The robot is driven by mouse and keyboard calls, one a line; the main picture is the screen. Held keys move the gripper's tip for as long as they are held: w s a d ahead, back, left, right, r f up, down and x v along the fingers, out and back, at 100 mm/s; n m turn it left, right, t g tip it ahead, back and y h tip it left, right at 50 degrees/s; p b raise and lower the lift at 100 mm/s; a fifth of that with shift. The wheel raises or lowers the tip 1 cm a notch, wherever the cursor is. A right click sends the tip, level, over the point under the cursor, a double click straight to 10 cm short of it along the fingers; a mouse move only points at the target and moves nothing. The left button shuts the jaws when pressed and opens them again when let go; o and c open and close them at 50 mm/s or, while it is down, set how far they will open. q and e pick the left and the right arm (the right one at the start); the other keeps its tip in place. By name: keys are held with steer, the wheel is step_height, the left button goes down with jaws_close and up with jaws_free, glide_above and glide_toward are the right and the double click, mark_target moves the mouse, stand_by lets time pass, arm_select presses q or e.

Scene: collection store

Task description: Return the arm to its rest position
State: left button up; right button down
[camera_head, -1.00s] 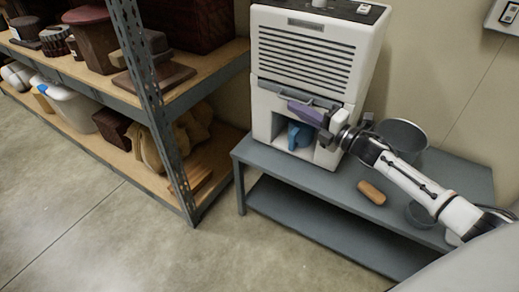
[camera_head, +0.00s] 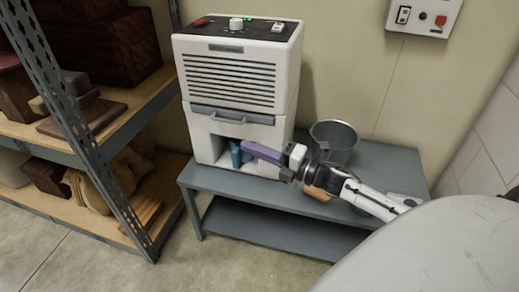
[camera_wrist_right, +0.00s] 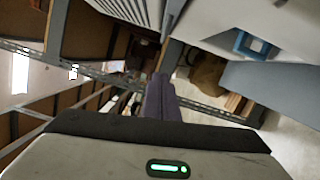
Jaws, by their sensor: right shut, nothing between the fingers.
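My right arm comes in from the right in the head view, over the grey bench. Its gripper (camera_head: 262,153) has purple fingers, shut and empty, pointing left in front of the white dehumidifier (camera_head: 235,85). The shut fingers also show in the right wrist view (camera_wrist_right: 160,98). A blue object (camera_head: 237,155) stands in the machine's lower opening, just behind the fingertips; it also shows in the right wrist view (camera_wrist_right: 252,44). My left gripper is not in view.
The grey bench (camera_head: 270,197) carries a dark metal bucket (camera_head: 335,138) and an orange-brown object (camera_head: 317,193) partly hidden by my arm. A metal shelf rack (camera_head: 75,120) stands on the left. A control box (camera_head: 424,17) is on the wall. The floor in front is clear.

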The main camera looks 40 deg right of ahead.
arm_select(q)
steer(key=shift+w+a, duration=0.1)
arm_select(e)
steer(key=shift+v, duration=1.05)
arm_select(q)
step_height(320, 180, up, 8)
steer(key=p, duration=1.1)
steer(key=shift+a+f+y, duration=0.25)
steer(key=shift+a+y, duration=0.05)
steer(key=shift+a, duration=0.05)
arm_select(e)
steer(key=s+a+f+m+g+h, duration=0.2)
steer(key=s+a+f+m+g, duration=0.2)
steer(key=s+a+m, duration=0.7)
steer(key=s+a+f+m+g+h, duration=0.2)
steer(key=s+a+f+m+g, duration=0.2)
steer(key=s+a+m, duration=0.7)
steer(key=shift+s+f+g, duration=0.25)
steer(key=shift+f+g, duration=0.05)
steer(key=shift+f, duration=0.6)
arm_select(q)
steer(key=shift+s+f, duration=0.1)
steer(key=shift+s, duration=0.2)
